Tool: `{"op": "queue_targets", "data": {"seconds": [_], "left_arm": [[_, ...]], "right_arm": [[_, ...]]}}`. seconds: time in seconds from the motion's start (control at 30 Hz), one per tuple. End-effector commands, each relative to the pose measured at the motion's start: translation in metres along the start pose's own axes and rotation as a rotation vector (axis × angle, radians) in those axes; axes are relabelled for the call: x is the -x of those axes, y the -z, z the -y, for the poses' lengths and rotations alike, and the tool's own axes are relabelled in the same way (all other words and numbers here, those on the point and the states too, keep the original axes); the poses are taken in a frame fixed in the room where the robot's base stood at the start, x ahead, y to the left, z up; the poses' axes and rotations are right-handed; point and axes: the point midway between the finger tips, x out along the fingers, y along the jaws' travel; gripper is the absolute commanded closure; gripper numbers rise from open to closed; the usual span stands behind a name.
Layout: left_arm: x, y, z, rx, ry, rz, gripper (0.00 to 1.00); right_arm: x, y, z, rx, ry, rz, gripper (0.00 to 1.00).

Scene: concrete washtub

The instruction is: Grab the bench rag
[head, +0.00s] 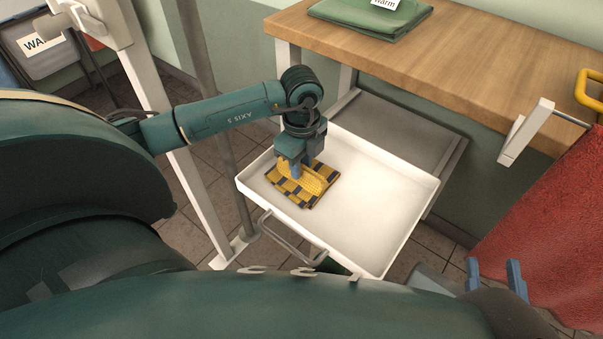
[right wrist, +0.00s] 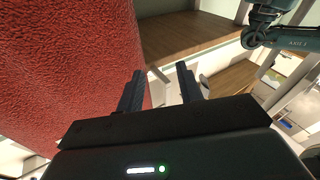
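The bench rag (head: 314,196), a yellow cloth with dark stripes, lies in a shallow white tray (head: 375,235). A raised yellow fold stands up on it. My left gripper (head: 291,172) points down at the rag, its blue fingers at this fold. The fingers and fold overlap, so whether they are closed on it is unclear. My right gripper (head: 497,275) is at the lower right of the head view, away from the rag. Its two fingers are apart and empty in the right wrist view (right wrist: 158,88).
A red towel (head: 545,245) hangs at the right, close to my right gripper; it fills the left of the right wrist view (right wrist: 70,60). A wooden counter (head: 465,60) with a folded green cloth (head: 370,14) runs behind the tray. The tray's right part is empty.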

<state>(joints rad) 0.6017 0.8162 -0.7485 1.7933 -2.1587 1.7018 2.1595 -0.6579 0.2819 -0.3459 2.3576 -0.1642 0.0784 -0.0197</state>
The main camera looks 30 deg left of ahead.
Motion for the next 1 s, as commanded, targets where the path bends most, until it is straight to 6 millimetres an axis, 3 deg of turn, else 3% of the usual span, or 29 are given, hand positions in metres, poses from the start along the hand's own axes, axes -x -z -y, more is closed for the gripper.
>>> {"op": "queue_targets", "data": {"seconds": [0.3, 0.67, 0.9, 1.0], "left_arm": [[0.000, 0.000, 0.000, 0.000, 0.000, 0.000, 1.00], [0.004, 0.000, 0.000, 0.000, 0.001, 0.000, 1.00], [0.046, 0.000, 0.001, 0.001, 0.005, -0.001, 1.00], [0.067, 0.000, 0.001, -0.001, 0.005, -0.001, 1.00]], "right_arm": [[0.000, 0.000, 0.000, 0.001, 0.000, 0.000, 0.64], [0.000, 0.002, 0.000, 0.002, 0.000, 0.001, 0.64], [-0.001, 0.011, -0.003, 0.037, 0.002, 0.009, 0.64], [0.004, 0.003, -0.004, 0.034, -0.007, 0.056, 0.64]]}}
